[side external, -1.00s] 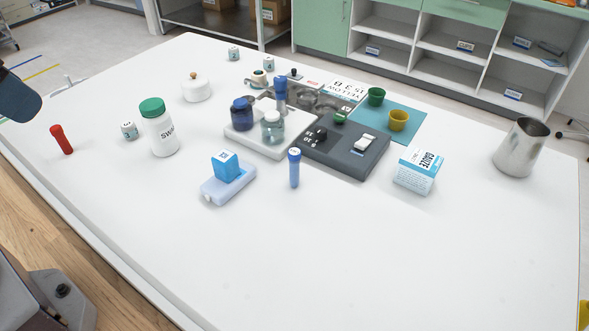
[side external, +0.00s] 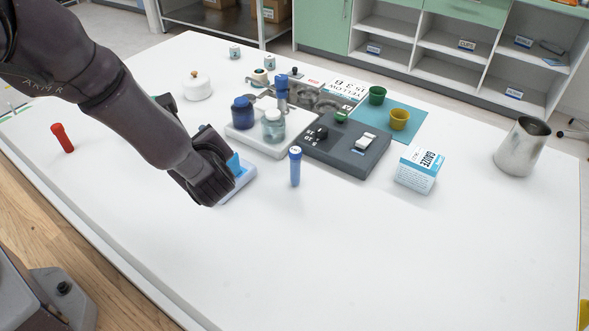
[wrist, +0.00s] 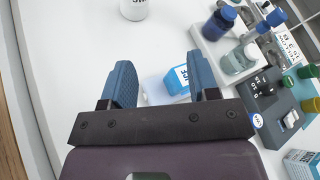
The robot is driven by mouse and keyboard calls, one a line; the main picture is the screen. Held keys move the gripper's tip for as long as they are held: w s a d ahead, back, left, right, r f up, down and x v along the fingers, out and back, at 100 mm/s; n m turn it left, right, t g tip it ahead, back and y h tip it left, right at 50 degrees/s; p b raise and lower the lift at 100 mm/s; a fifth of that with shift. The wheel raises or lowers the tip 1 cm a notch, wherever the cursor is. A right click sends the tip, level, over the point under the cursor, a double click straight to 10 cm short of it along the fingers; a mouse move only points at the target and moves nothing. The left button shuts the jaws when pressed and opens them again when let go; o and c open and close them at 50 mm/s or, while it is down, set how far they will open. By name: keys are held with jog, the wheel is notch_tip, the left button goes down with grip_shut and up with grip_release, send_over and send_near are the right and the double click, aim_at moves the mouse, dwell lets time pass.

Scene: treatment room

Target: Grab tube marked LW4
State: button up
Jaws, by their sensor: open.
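A blue tube (side external: 295,167) with a pale marked top stands upright on the white table, right of my gripper (side external: 225,168). Its round top also shows in the wrist view (wrist: 257,121), right of the fingers. A second blue tube (side external: 281,92) stands upright at the white tray, farther back. A red tube (side external: 62,138) stands at the left. I cannot read LW4 on any of them. My gripper is open, its blue fingers (wrist: 158,62) on either side of a small blue box in the picture, with nothing visibly held.
The blue box (wrist: 177,80) sits on a pale block (wrist: 154,90). A white tray (side external: 262,145) holds two jars. A dark grey device (side external: 345,158), gauze box (side external: 419,170) and metal jug (side external: 520,147) stand to the right. The table's front is clear.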

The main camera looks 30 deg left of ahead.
aim_at(293, 172)
jog(key=w+d+f+m+t+h, duration=0.4)
jog(key=w+d+m+t+h, duration=0.4)
jog(key=w+d+m+t, duration=0.45)
jog(key=shift+m+g, duration=0.85)
jog(key=shift+g, duration=0.1)
jog(key=s+f, duration=0.1)
jog(key=f, duration=0.3)
jog(key=s+f, duration=0.1)
jog(key=f, duration=0.2)
jog(key=shift+s+a+f, duration=0.1)
jog(key=shift+s, duration=0.2)
jog(key=shift+f+x, duration=0.2)
jog(key=shift+x, duration=3.55)
jog(key=shift+r, duration=0.1)
jog(key=c, duration=1)
